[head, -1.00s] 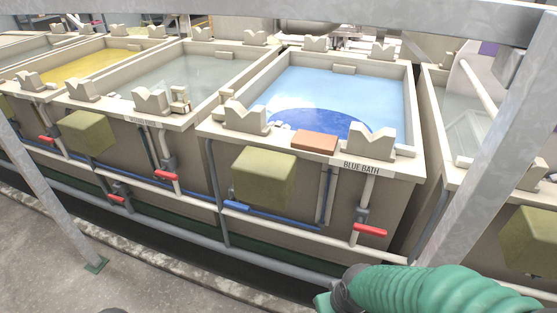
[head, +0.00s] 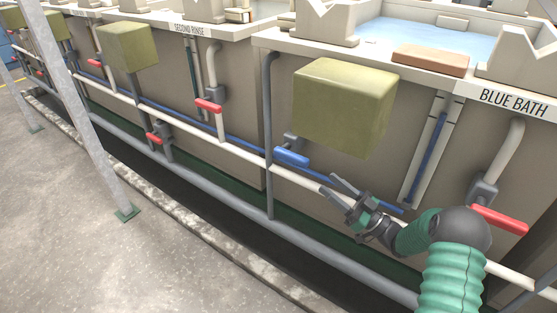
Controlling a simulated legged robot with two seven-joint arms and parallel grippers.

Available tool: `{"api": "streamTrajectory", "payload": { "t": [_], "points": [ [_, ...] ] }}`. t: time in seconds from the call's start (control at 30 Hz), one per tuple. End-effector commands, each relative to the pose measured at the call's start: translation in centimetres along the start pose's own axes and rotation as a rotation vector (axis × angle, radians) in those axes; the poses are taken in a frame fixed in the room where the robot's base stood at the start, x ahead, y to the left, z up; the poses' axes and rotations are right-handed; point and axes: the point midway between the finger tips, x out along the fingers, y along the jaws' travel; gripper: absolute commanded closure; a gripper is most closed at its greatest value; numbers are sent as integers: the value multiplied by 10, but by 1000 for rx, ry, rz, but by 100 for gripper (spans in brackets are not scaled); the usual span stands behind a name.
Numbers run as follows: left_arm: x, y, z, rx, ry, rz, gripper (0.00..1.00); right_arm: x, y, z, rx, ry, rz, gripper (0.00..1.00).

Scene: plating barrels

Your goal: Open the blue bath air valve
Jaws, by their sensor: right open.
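The blue bath tank (head: 430,105) stands at the right in the head view, with a "BLUE BATH" label (head: 514,103) on its rim. A valve with a blue handle (head: 292,157) sits low on its front, on the blue pipe below an olive box. The handle lies roughly along the pipe, sloping down to the right. My right gripper (head: 331,186) is open and empty, just right of and below the blue handle, apart from it. Its fingers point left toward the valve. My left gripper is not in view.
An olive box (head: 345,105) juts out above the blue handle. A red-handled valve (head: 499,219) is at the right, and another red handle (head: 208,105) is on the second rinse tank. A grey pipe (head: 268,130) stands left of the blue handle. A slanted metal post (head: 80,110) is at left.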

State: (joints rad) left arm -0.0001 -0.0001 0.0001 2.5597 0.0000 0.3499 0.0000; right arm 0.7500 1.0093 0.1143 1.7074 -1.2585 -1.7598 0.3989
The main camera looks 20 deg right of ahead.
Motion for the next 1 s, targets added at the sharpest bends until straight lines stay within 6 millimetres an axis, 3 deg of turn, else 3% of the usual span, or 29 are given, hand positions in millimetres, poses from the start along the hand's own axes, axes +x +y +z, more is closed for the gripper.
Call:
{"api": "streamTrajectory", "payload": {
  "t": [0.6, 0.73, 1.0],
  "points": [
    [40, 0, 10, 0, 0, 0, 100, 144, 2, 3, 1, 0, 1, 56],
    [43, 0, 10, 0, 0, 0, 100, 157, 3, 2, 2, -1, 3, 56],
    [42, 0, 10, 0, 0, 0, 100, 160, 3, 1, 3, -2, 4, 56]
  ]
}}
